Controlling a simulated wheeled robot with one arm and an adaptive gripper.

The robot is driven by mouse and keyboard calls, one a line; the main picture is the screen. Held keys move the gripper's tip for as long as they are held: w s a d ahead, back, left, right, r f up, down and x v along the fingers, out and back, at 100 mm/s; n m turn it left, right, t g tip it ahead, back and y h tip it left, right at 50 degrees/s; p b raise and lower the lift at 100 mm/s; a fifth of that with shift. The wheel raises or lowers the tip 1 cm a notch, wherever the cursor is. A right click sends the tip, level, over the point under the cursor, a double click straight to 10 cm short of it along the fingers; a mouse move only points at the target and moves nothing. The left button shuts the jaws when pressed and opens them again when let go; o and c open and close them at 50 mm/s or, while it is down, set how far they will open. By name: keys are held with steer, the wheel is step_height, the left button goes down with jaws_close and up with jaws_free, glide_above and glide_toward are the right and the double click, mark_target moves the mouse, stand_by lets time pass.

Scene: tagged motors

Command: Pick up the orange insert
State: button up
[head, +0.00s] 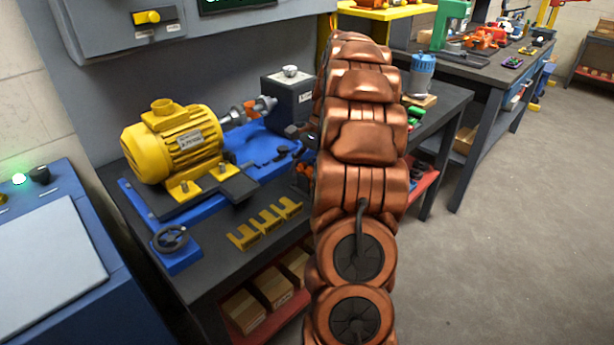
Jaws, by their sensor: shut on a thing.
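My copper-coloured arm stands across the middle of the head view and hides much of what is behind it. A dark part of my gripper (299,132) shows at the arm's left edge, above the workbench. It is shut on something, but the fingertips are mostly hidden. A small orange piece (304,170), which looks like the orange insert, shows just below it beside the arm. Most of that piece is hidden, so its shape and its exact contact with the fingers cannot be made out.
A yellow motor (178,145) sits on a blue fixture (180,258) with a handwheel, on the dark workbench (215,272). Yellow forked brackets (265,224) lie at its front edge. A grey block (288,98) stands behind. A blue console (60,250) is at left. Floor at right is clear.

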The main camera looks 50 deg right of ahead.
mark_target(307, 169)
step_height(307, 169, up, 9)
steer(key=shift+r+p, duration=0.15)
steer(key=shift+p, duration=0.25)
stand_by(0.8)
